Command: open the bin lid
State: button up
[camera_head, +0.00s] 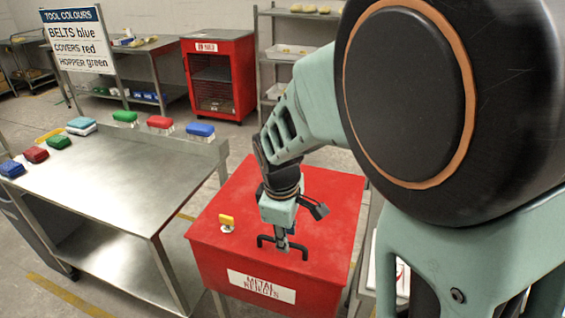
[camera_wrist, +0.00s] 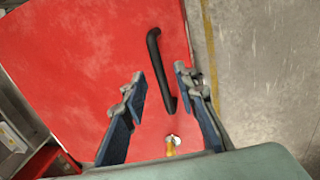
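The red bin (camera_head: 245,278) carries a white label reading METAL REJECTS. Its flat red lid (camera_head: 325,205) lies shut and fills much of the wrist view (camera_wrist: 75,60). A black bar handle (camera_head: 265,240) is fixed near the lid's front edge; it shows in the wrist view (camera_wrist: 154,50). My gripper (camera_head: 281,245) points down at the handle, partly hiding its middle. In the wrist view my gripper (camera_wrist: 159,76) is open, with its two fingers on either side of the handle. A yellow knob (camera_head: 227,220) stands on the lid, left of the handle.
A steel table (camera_head: 120,190) stands left of the bin, with several coloured brushes along its edges. Behind are a tool colours sign (camera_head: 78,40), a red cabinet (camera_head: 218,75) and a shelf rack (camera_head: 290,50). My arm covers the right side.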

jog(key=shift+w+d+f, duration=0.1)
jog(key=shift+w+f, duration=0.1)
jog(key=shift+f, duration=0.65)
jog(key=shift+c, duration=0.5)
grip_shut()
